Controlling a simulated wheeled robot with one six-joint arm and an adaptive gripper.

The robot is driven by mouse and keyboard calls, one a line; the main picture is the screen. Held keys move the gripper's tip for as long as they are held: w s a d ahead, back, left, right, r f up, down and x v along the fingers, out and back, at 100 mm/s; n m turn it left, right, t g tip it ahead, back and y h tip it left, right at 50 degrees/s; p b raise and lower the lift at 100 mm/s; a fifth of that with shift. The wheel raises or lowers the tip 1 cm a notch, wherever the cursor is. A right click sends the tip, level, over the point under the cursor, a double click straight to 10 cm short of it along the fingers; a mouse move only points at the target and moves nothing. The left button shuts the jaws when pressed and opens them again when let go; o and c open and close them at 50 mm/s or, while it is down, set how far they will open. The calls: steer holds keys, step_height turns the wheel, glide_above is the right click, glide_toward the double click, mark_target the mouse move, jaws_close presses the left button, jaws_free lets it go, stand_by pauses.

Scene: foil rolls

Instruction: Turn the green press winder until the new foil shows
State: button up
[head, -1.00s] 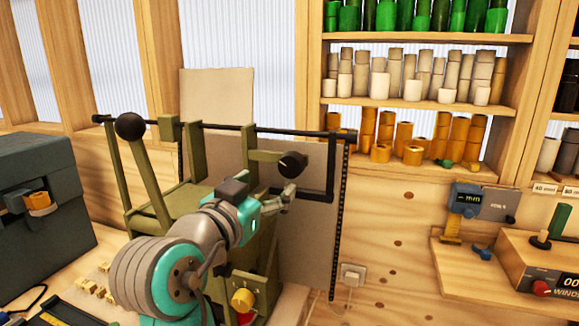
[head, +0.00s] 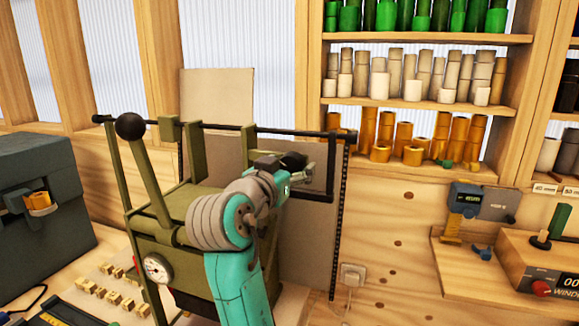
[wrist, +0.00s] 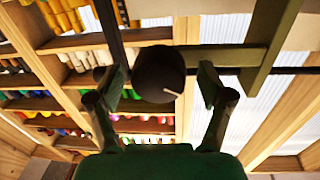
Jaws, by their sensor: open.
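The olive-green press (head: 150,250) stands at the middle left with a black ball-topped lever (head: 131,126). Its winder has a dark round knob (head: 293,160) at the right, partly covered by my gripper (head: 306,172). In the wrist view the knob (wrist: 158,75) with a pale mark lies between the two open fingers of my gripper (wrist: 161,88). There is a gap on both sides, wider on the right. I cannot tell how deep the knob sits between the fingers. I cannot make out any foil on the press.
A dark grey case (head: 45,210) stands left of the press, with small brass blocks (head: 100,283) beside it. Shelves (head: 420,102) with green, cream and orange rolls are behind on the right. A wooden wall ledge (head: 450,262) holds a small gauge and a red-knobbed box (head: 545,275).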

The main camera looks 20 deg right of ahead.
steer(key=shift+w+d, duration=0.1)
steer(key=c, duration=1.2)
steer(key=shift+o, duration=0.2)
steer(key=shift+m, duration=0.3)
steer(key=m, duration=0.4)
steer(key=m+y, duration=0.1)
steer(key=m, duration=0.3)
steer(key=shift+m, duration=0.3)
steer(key=m, duration=0.5)
steer(key=shift+d+y, duration=0.1)
steer(key=shift+y, duration=0.2)
steer(key=m, duration=0.4)
steer(key=shift+f, duration=0.1)
steer(key=shift+m, duration=0.3)
